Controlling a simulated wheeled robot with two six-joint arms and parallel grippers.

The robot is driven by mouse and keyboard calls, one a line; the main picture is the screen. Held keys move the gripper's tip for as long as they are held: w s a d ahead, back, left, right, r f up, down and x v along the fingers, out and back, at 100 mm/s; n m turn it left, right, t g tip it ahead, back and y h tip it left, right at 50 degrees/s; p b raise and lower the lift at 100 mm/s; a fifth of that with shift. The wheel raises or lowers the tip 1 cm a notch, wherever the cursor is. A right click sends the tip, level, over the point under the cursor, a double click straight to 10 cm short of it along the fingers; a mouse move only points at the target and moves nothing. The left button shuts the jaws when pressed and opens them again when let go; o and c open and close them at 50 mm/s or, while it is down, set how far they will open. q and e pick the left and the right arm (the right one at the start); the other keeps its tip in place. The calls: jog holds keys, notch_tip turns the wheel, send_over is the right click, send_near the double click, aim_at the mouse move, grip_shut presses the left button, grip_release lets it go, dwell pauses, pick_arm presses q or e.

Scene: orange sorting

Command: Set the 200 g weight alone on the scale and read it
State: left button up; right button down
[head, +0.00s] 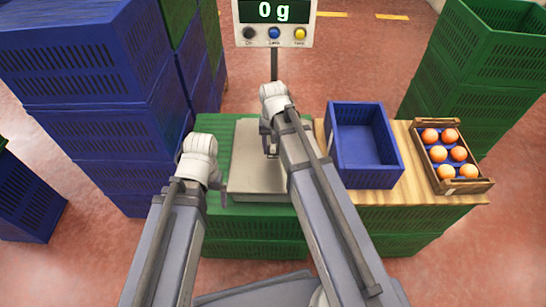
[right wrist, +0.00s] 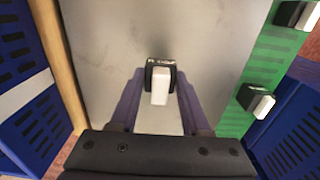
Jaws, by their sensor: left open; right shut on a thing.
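The scale's pale metal plate (head: 246,181) rests on a green crate, and its display (head: 274,12) reads 0 g. My right gripper (right wrist: 160,92) is shut on a small dark weight (right wrist: 161,64) with a pale front, over the plate. The weight's marking is too small to read surely. The arm mostly hides it in the head view, and I cannot tell whether it touches the plate. In the head view my right gripper (head: 270,143) is over the plate's far part. My left gripper (head: 221,190) is open and empty beside the plate's left edge.
Two similar dark and pale blocks (right wrist: 258,102) (right wrist: 297,14) sit on the green crate beside the plate. An empty blue crate (head: 365,178) and a wooden box of oranges (head: 480,185) stand at the right. Blue crates (head: 95,80) are stacked at the left.

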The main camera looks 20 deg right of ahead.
aim_at(273, 155)
jog(key=shift+f+b, duration=1.65)
jog(key=shift+f, duration=0.2)
jog(key=shift+f, duration=0.2)
jog(key=shift+c, duration=1.8)
grip_release()
jog(key=shift+r, duration=0.1)
notch_tip(273, 155, up, 12)
jog(key=p, duration=1.2)
jog(key=shift+r, duration=0.15)
